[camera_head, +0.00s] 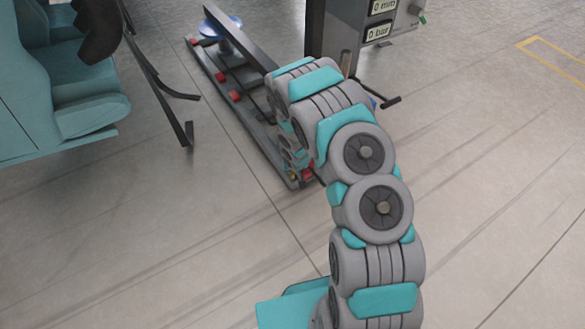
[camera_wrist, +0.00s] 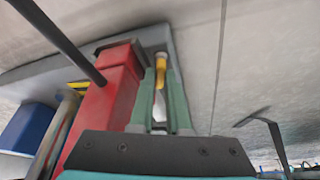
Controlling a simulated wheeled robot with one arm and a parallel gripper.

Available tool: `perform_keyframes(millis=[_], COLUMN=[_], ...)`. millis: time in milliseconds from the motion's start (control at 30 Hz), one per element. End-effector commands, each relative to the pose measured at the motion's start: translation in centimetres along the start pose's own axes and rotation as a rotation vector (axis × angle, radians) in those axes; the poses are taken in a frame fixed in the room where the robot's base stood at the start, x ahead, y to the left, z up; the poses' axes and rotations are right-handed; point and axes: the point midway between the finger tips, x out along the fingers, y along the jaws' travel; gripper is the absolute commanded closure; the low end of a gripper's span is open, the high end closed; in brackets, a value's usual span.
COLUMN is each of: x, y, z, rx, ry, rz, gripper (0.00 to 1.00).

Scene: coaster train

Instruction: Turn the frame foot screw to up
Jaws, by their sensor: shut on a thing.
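The frame foot screw shows in the wrist view as a small yellow part (camera_wrist: 160,71) at the end of the grey frame (camera_wrist: 155,37). My gripper (camera_wrist: 162,82) has its two green fingers closed around this yellow part. Which way the screw is turned cannot be told. In the head view the near end of the long dark frame (camera_head: 250,150) lies low by the floor, with a small yellow spot (camera_head: 293,177) there. My arm hides most of my gripper in that view.
A red block (camera_wrist: 108,100) stands close left of my fingers, with a blue block (camera_wrist: 30,127) beyond it. A dark rod (camera_wrist: 55,38) crosses the upper left. In the head view, teal seats (camera_head: 75,85) stand left and a grey control box (camera_head: 365,60) stands behind my arm. Floor at right is clear.

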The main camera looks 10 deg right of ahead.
Motion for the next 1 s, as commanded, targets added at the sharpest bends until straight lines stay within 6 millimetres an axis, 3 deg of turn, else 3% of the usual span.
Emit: perform_keyframes(millis=[567,600,800,867,1000], x=[0.01,0.01,0.02,0.02,0.02], y=[-0.05,-0.05,-0.02,-0.01,0.01], z=[-0.15,-0.15,-0.09,-0.07,-0.05], rx=[-0.032,-0.032,-0.031,-0.031,-0.03], ry=[0.003,0.003,0.002,0.001,0.001], rz=[-0.014,-0.014,-0.013,-0.013,-0.013], gripper=[1.0,0.83,0.6,0.55,0.55])
